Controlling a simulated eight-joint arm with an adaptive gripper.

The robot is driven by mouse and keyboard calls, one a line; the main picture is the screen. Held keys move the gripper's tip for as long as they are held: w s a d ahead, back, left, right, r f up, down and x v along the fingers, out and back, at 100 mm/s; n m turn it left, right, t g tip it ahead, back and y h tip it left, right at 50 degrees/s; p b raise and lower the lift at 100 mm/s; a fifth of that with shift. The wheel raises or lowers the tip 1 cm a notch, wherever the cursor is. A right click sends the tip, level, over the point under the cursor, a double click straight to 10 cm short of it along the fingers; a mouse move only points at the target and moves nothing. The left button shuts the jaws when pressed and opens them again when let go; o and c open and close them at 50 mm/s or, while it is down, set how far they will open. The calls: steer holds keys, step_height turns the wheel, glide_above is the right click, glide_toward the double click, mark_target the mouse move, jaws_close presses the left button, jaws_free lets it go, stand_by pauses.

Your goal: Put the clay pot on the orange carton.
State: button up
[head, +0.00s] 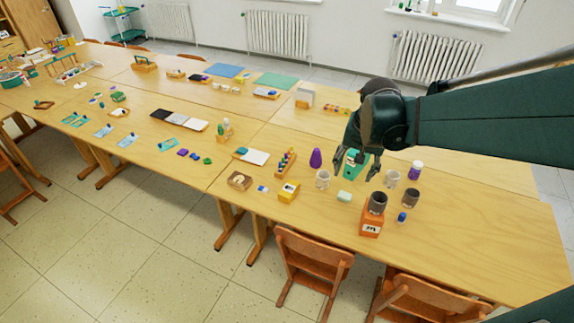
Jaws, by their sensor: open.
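The orange carton (370,222) stands upright near the front edge of the table at the right, with a dark label on its front. A dark grey-brown pot (377,203), likely the clay pot, stands upright on top of the carton. A similar dark cup (411,198) stands on the table to the right; I cannot tell for sure which one is the clay pot. My gripper (358,170) is open, points down and is empty. It is apart from the pot, behind and slightly left of it. It partly hides a teal object (352,163).
Close around are pale cups (323,179) and (391,178), a pale green block (344,197), a purple-white jar (416,170), a small blue item (402,217) and a yellow box (289,191). The table's right front is clear. Chairs (314,262) stand at the front edge.

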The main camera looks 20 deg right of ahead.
steer(key=s+a+r+n+t, duration=0.2)
steer(key=s+a+r+n, duration=0.1)
steer(key=a, duration=0.7)
steer(key=s+a+r+n+t+y, duration=0.1)
steer(key=s+a+r+n+t, duration=0.1)
steer(key=s+a+r+n, duration=0.2)
steer(key=s+a+n, duration=0.1)
steer(key=s+a, duration=0.2)
steer(key=a, duration=0.3)
steer(key=shift+a+n+t, duration=0.3)
steer(key=shift+a+t, duration=0.1)
